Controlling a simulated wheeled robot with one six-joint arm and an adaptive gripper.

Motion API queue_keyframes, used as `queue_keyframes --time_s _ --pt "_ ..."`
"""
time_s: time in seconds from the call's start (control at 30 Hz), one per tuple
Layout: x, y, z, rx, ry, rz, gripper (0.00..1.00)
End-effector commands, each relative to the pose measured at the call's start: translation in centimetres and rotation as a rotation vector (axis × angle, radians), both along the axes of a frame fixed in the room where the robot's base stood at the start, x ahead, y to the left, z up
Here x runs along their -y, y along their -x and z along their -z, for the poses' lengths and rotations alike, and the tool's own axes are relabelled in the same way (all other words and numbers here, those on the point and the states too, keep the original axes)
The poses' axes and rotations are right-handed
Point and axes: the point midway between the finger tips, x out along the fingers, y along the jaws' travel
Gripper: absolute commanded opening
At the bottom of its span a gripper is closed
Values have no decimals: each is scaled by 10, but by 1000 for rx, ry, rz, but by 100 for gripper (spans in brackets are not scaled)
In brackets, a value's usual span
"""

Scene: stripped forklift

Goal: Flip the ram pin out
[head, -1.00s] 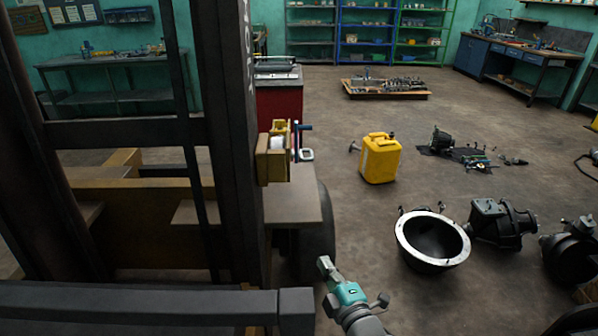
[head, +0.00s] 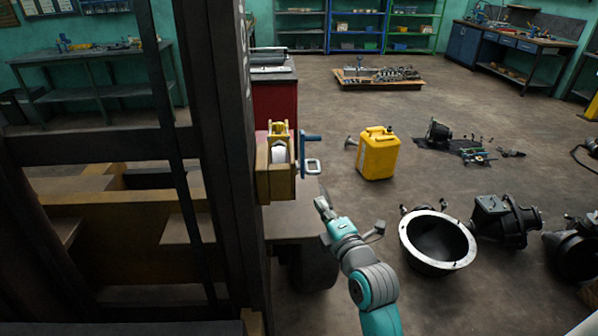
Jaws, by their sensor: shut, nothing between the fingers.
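A yellow bracket (head: 276,180) with a white cylinder (head: 279,152) in it is mounted on the side of the dark forklift mast (head: 218,150). From the bracket's right side sticks out a blue pin-like piece (head: 304,146), with a pale square loop (head: 312,167) below it. This looks like the ram pin; how deep it sits in the bracket is hidden. My gripper (head: 322,205) is shut and empty, pointing up in the picture. It appears just below and right of the loop, apart from it; the depth gap is hard to tell.
A brown plate (head: 292,222) juts out below the bracket, left of my gripper. A yellow canister (head: 378,153) stands on the floor beyond. A round metal housing (head: 437,242) and other dark parts (head: 505,220) lie to the right. The floor between is open.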

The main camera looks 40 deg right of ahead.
Motion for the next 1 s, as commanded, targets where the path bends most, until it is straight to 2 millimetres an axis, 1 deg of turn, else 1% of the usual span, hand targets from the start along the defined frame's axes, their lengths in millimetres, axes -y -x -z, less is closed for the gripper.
queue_keyframes --time_s 0.37,0.53,0.67,0.9,1.0 --pt "0 0 0 -1 2 0 0" --pt "2 -8 -1 1 1 -1 0" --pt "7 -24 -1 2 2 -1 0" --pt "20 -62 -2 1 3 0 0" --pt "24 -76 -3 1 3 0 0"
